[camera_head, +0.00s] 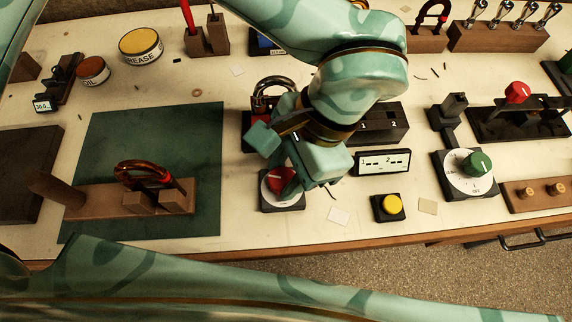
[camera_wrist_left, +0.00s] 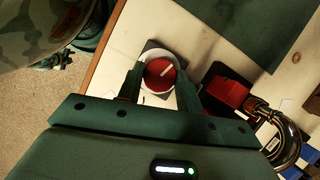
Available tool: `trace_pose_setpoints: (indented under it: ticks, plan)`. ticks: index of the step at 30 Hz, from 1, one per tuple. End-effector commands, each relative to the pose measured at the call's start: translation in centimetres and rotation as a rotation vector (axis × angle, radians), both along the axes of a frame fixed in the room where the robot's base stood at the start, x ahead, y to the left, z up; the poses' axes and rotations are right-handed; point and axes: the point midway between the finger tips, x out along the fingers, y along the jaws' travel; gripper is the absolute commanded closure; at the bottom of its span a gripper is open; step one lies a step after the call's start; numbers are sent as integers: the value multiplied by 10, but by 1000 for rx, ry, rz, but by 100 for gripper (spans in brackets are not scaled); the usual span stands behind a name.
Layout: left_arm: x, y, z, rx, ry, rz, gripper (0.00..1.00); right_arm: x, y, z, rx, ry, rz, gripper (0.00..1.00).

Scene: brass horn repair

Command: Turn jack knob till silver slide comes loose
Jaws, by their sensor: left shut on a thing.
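The red knob (camera_head: 281,181) has a white pointer line, clear in the left wrist view (camera_wrist_left: 160,75), and sits on a white round dial on a dark base. My left gripper (camera_head: 289,172) reaches down over it, with one finger on each side, and is shut on it. Behind the gripper a curved metal slide (camera_head: 272,84) stands at a dark fixture with red parts. The slide looks silvery in the left wrist view (camera_wrist_left: 287,140), near a red block (camera_wrist_left: 227,93). My arm hides part of this fixture. My right gripper is not in view.
A display box (camera_head: 383,163) and a yellow button (camera_head: 392,205) stand right of the knob. Farther right is a green knob (camera_head: 477,163) on a dial. A green mat (camera_head: 205,150) lies left, with a copper-coloured bent tube (camera_head: 143,170) on a wooden stand.

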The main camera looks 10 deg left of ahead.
Motion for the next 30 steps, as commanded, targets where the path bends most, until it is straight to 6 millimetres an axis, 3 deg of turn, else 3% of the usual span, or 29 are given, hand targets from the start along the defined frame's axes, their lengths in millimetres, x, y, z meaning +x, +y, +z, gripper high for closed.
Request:
trace_pose_setpoints:
  ticks: [20, 21, 23, 30]
  plan:
    - [0, -1, 1, -3, -3, -67, 87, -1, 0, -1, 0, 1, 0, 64]
    - [0, -1, 1, -3, -3, -65, 62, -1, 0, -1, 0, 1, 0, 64]
    - [0, -1, 1, -2, -2, -65, 45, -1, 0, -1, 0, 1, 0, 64]
    - [0, 0, 0, -2, -1, -65, 43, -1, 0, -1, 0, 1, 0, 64]
